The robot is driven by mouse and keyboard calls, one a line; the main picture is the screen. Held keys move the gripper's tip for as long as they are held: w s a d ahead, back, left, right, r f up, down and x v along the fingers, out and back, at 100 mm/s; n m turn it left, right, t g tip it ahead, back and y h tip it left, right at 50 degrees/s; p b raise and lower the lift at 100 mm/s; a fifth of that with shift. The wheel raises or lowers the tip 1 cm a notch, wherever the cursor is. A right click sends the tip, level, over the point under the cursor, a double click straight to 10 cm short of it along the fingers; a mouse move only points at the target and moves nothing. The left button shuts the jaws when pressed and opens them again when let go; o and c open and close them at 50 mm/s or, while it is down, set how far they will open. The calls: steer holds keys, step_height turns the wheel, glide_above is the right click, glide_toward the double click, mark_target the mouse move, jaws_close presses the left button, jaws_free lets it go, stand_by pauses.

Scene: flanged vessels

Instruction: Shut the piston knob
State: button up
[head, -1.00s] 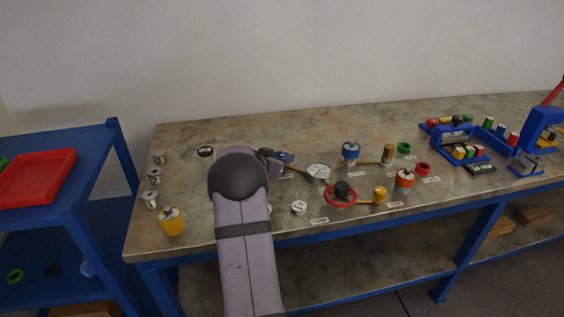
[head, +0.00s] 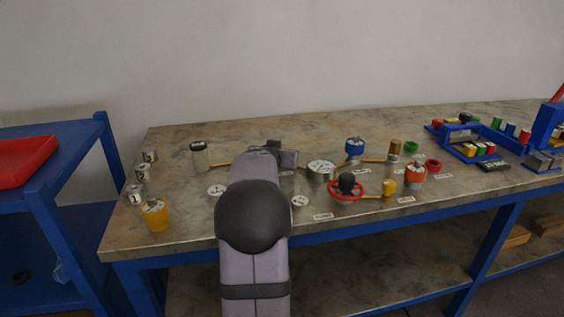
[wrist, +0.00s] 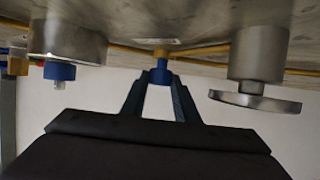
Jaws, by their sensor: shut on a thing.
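In the wrist view, a small blue knob (wrist: 160,75) on a brass fitting (wrist: 161,54) stands out from the bench, with a thin brass pipe running past its base. I take it to be the piston knob. My gripper (wrist: 161,80) is closed around this knob, its two dark fingers meeting at the blue part. In the head view my own arm hides the knob and the fingertips. I cannot tell how far the knob is pushed in.
In the wrist view, a metal vessel with a disc flange (wrist: 255,100) stands right of my fingers and a metal cylinder (wrist: 66,44) left.

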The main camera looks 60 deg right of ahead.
steer(key=shift+s+f+b, duration=0.1)
steer(key=shift+f+b, duration=0.2)
steer(key=shift+f, duration=0.05)
steer(key=shift+s+r+n+t+y+b, duration=0.15)
steer(key=shift+n+t+y+b, duration=0.2)
steer(key=shift+n+t, duration=0.35)
steer(key=shift+s+d+r+n+t+y+p, duration=0.1)
steer(key=shift+n+t+y+p, duration=0.2)
steer(key=shift+n+t+p, duration=0.2)
steer(key=shift+s+d+r+n+t+y+p, duration=0.1)
steer(key=shift+n+t+y+p, duration=0.15)
steer(key=shift+n+t+p, duration=0.25)
steer(key=n+t+y+p, duration=0.1)
steer(key=n+t+p, duration=0.1)
steer(key=p, duration=0.4)
steer(key=shift+r+y, duration=0.1)
steer(key=shift+y, duration=0.3)
steer(key=shift+n+p, duration=0.4)
steer(key=shift+p, duration=0.25)
steer(key=shift+t+y+p, duration=0.3)
steer(key=shift+p, duration=0.1)
steer(key=shift+f+n+y+p, duration=0.3)
steer(key=shift+n+p, duration=0.1)
steer(key=shift+p, duration=0.25)
